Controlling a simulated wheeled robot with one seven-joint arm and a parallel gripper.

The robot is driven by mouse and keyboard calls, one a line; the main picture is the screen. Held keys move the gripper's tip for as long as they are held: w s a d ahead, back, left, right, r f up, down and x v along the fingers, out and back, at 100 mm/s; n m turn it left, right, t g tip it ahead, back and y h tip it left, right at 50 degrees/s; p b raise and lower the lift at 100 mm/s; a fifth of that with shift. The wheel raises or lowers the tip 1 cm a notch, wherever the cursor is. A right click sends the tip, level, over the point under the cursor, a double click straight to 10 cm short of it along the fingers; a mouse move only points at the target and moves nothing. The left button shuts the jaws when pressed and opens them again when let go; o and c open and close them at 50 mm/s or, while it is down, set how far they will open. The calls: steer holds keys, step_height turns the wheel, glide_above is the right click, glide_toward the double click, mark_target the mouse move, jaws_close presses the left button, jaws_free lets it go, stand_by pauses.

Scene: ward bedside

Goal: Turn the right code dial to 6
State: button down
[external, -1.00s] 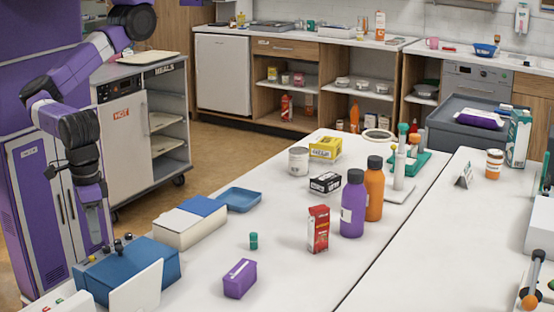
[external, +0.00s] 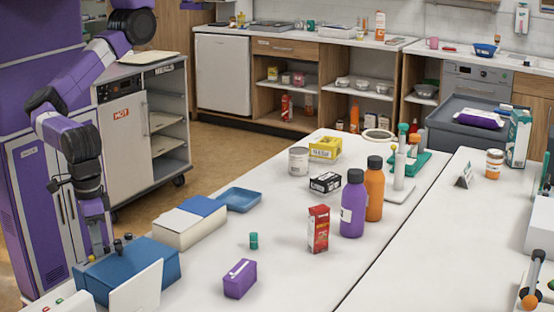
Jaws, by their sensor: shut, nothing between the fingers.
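A blue box (external: 150,265) stands at the front left of the table, with small dark knobs on its top. Two dark knobs (external: 118,246) show clearly near its back edge. The digits on the dials cannot be read from here, and which knob is the right code dial cannot be told. My gripper (external: 98,251) points down at the box's back left edge, just left of these knobs. It is shut with nothing in it. Whether its fingertips touch a knob cannot be told, as they partly hide that corner.
A white panel (external: 137,290) leans at the box's front. A white and blue case (external: 188,222), a blue tray (external: 240,199), a purple box (external: 239,279) and a small teal container (external: 253,240) are to the right. The table's front middle is mostly clear.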

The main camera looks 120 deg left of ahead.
steer(key=shift+s+a+p, duration=0.6)
steer(key=shift+a+p, duration=0.2)
steer(key=shift+p, duration=1.15)
stand_by(0.3)
steer(key=shift+s+d, duration=0.1)
steer(key=shift+s+d, duration=0.1)
steer(key=shift+s, duration=0.15)
step_height(320, 180, up, 6)
steer(key=p, duration=0.5)
steer(key=shift+d, duration=0.25)
steer(key=shift+s, duration=0.1)
